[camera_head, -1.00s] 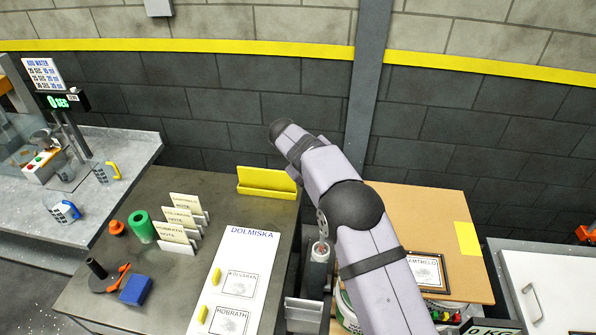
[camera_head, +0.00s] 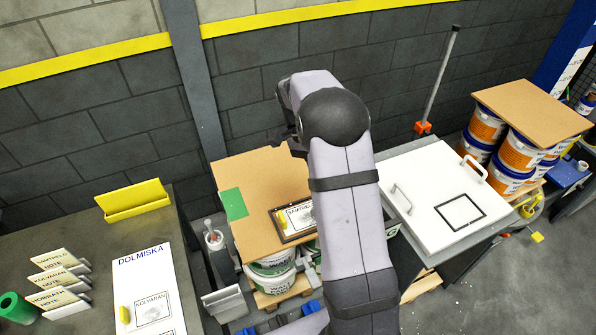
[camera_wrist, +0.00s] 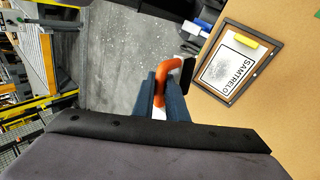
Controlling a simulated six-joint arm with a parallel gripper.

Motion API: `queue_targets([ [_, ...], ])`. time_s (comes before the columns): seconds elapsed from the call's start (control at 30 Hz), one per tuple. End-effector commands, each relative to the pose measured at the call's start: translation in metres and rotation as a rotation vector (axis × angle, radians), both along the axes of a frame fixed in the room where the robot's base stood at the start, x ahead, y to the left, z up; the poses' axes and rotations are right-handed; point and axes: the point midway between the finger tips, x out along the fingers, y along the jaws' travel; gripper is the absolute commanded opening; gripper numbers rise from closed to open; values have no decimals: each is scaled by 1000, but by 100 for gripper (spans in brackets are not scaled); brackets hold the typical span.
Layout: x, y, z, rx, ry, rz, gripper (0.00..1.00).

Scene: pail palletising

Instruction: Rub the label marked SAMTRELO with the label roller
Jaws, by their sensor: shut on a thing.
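The label marked SAMTRELO (camera_wrist: 228,70) is a white sheet in a dark frame on a brown board (camera_wrist: 283,110), at the upper right of the wrist view. In the head view the SAMTRELO label (camera_head: 299,215) is partly covered by my arm. My gripper (camera_wrist: 160,92) is shut on the label roller (camera_wrist: 170,72), which has an orange bent handle and a black roller head. In the wrist view the roller head appears left of the label frame; its height above the board cannot be told. In the head view I cannot make out the gripper.
A yellow piece (camera_wrist: 246,41) lies at one end of the label frame. A green patch (camera_head: 233,204) is on the board, with pails (camera_head: 272,265) below. To the right are a white lid with handles (camera_head: 445,195) and orange pails (camera_head: 520,150). The DOLMISKA sheet (camera_head: 146,285) lies left.

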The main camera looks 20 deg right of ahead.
Motion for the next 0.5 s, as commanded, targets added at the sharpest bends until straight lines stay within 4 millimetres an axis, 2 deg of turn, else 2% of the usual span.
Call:
queue_targets([
  [0.1, -11, 5, 3, 2, 4, -304, 0],
  [0.23, -13, 19, 1, 2, 3, -643, 0],
  [0.5, 6, 52, 2, 0, 2, -1307, 0],
])
